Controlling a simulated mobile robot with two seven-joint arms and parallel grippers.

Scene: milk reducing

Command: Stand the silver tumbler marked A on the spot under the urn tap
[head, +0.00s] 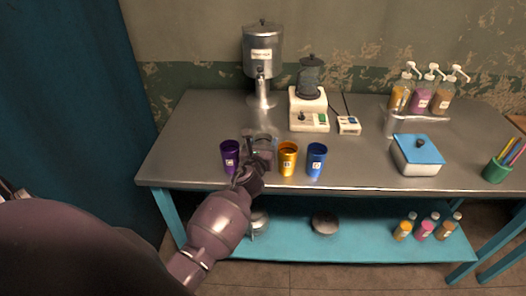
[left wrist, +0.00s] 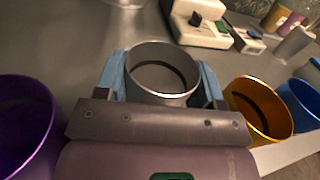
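The silver tumbler (head: 264,135) stands upright on the metal table between the purple and gold tumblers, mostly hidden by my left gripper in the head view. Its open rim shows in the left wrist view (left wrist: 163,91); its letter is hidden. My left gripper (head: 262,148) has its blue-padded fingers on both sides of the tumbler, close against its wall (left wrist: 164,82). The silver urn (head: 262,50) stands at the back on a stem, with its tap in front and a round base (head: 262,101) below. My right gripper is not in view.
A purple tumbler (head: 229,155), gold tumbler (head: 288,160) and blue tumbler (head: 316,161) stand close by. A cream grinder-like machine (head: 309,118) and small box (head: 348,125) stand right of the urn. The table between tumbler and urn base looks clear.

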